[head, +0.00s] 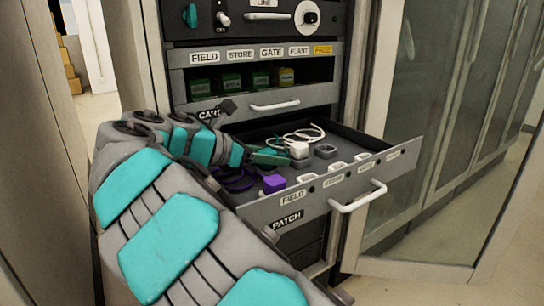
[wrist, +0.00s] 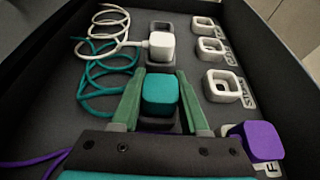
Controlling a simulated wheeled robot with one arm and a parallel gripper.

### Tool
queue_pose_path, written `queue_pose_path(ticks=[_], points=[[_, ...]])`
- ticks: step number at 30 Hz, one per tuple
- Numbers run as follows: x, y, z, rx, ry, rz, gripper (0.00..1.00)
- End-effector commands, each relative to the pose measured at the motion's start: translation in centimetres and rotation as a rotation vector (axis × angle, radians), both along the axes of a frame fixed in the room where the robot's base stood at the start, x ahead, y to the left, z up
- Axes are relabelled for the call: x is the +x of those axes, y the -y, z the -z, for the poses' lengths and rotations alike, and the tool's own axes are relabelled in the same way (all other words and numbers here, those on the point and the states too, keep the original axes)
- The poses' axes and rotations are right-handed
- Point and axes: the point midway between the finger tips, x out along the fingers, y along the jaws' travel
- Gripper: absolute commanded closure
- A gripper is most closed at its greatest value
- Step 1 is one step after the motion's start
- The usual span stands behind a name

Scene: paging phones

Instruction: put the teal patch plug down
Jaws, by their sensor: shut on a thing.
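The teal patch plug (wrist: 160,96) is between the green fingers of my gripper (wrist: 160,80) in the wrist view. The fingers are shut on its left and right sides. A dark grey holder (wrist: 157,125) shows around the plug's lower edge; I cannot tell whether the plug is seated in it or just above. In the head view my gripper (head: 268,157) is inside the open patch drawer (head: 252,136), and the teal plug is hidden or not distinct there. Its coiled teal cable (wrist: 97,90) lies to the left in the wrist view.
A white plug (wrist: 160,45) stands behind the teal one, with an empty dark holder (wrist: 161,28) beyond. White square sockets (wrist: 222,87) line the drawer front at right. A purple plug (wrist: 262,141) is at the nearest socket. The drawer walls enclose the gripper.

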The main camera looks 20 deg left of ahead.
Motion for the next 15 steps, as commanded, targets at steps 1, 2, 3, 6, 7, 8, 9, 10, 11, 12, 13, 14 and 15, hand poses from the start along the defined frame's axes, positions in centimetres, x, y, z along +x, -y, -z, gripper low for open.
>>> queue_pose_path(ticks=[1,2,3,6,7,8,9,10,11,12,13,14,15], points=[[0.00,0.01,0.04,-0.001,-0.001,0.000,1.00],[0.00,0.00,0.12,-0.001,0.000,0.000,1.00],[0.00,-0.01,0.22,-0.001,0.000,0.000,1.00],[0.02,-0.04,0.42,0.000,0.001,-0.001,0.52],[0.02,-0.05,0.43,0.000,0.000,-0.001,0.49],[0.02,-0.04,0.43,0.000,0.000,-0.001,0.46],[0.02,-0.03,0.43,0.000,0.000,-0.001,0.41],[0.02,-0.03,0.43,0.000,0.000,-0.001,0.38],[0.02,-0.03,0.43,0.000,0.000,-0.001,0.34],[0.02,-0.03,0.43,0.000,0.000,-0.001,0.30],[0.02,-0.03,0.43,0.000,0.000,-0.001,0.26],[0.02,-0.02,0.43,0.000,0.000,-0.001,0.26],[0.02,-0.02,0.43,0.000,0.000,-0.001,0.26]])
